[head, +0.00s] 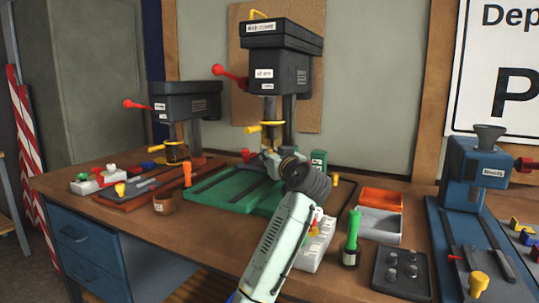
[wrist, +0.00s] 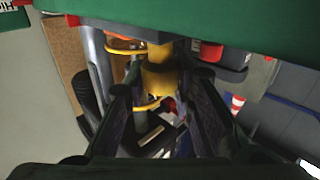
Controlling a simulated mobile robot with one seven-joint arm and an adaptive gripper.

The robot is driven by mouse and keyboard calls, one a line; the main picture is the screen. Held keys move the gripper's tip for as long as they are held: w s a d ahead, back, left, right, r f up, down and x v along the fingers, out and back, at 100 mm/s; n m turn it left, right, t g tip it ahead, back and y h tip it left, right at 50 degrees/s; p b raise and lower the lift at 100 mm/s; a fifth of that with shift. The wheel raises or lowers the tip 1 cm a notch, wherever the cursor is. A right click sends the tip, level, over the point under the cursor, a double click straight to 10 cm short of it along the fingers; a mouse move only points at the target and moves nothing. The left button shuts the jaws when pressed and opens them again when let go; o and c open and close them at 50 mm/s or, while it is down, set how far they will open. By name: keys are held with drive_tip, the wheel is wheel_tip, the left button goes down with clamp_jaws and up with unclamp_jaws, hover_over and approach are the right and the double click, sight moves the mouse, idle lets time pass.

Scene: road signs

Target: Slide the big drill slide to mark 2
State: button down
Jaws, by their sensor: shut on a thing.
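The big drill (head: 282,65) stands at the middle back of the bench on a green base (head: 235,188) with dark slots. My gripper (head: 265,160) reaches in over this base, below the drill's black head. In the wrist view, my gripper (wrist: 160,82) is shut on a yellow knob (wrist: 158,75) that sits between its two dark fingers. The knob seems to belong to the big drill slide, but my wrist hides most of it in the head view. Yellow rings (wrist: 125,47) show close by. I cannot read mark 2 in either view.
A smaller drill (head: 185,103) on a red-brown base stands to the left. A blue press (head: 478,175) stands farther right.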

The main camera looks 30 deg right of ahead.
drive_tip(key=shift+d+r, duration=0.1)
drive_tip(key=shift+r, duration=0.15)
drive_tip(key=c, duration=1.8)
unclamp_jaws()
drive_tip(key=shift+c, duration=0.2)
drive_tip(key=shift+o, duration=1.4)
drive_tip(key=shift+w+d+f, duration=0.1)
drive_tip(key=shift+d+f, duration=0.05)
drive_tip(key=shift+o, duration=1.1)
drive_tip(key=s+a, duration=0.1)
drive_tip(key=s, duration=1.1)
drive_tip(key=shift+a, duration=0.35)
drive_tip(key=shift+f, duration=0.1)
